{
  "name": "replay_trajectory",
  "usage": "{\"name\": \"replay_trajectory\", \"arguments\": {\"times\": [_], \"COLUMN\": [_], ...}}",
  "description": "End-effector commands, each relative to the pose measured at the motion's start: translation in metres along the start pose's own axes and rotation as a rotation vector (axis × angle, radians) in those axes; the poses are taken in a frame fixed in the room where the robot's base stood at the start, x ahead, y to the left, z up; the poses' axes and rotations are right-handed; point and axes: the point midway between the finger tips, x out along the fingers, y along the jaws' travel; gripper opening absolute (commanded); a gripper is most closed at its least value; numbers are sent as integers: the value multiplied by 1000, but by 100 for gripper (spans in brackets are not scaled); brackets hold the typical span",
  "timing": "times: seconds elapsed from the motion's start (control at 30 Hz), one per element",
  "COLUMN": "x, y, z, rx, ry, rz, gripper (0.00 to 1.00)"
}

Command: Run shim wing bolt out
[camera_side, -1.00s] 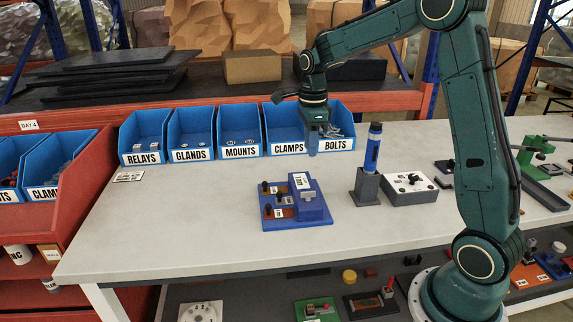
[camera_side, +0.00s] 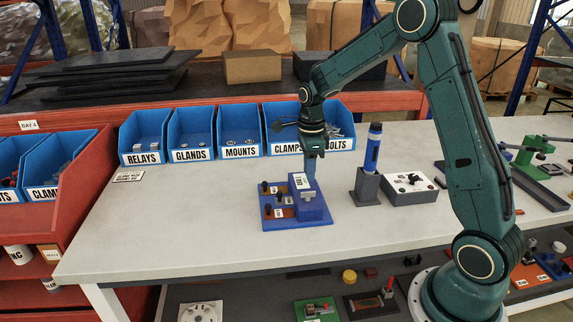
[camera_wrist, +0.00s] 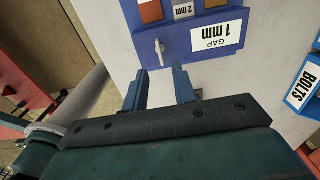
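The blue shim fixture (camera_side: 315,211) stands on the bench, with a raised block at its right side and a white label. The wrist view shows the fixture (camera_wrist: 185,45) with its "GAP 1 mm" label (camera_wrist: 217,37). The pale grey wing bolt (camera_wrist: 160,47) sticks out near the fixture's edge, a little beyond my fingertips. In the side view a small grey wing (camera_side: 309,194) shows on the front of the block. My gripper (camera_wrist: 161,80) is open and empty, its two blue fingers apart. In the side view my gripper (camera_side: 310,168) is just above and behind the block.
A blue marker-like tool (camera_side: 373,148) stands in a dark holder (camera_side: 367,187) right of the fixture, beside a grey box with a white top (camera_side: 410,183). Blue bins (camera_side: 239,150) line the back of the bench.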

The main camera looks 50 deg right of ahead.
Motion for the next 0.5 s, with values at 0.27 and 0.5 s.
{"name": "replay_trajectory", "arguments": {"times": [0.27,0.5], "x": [42,62], "y": [1,0], "z": [0,0], "rx": [0,0], "ry": [1,0], "rz": [2,0], "gripper": [27,27]}}
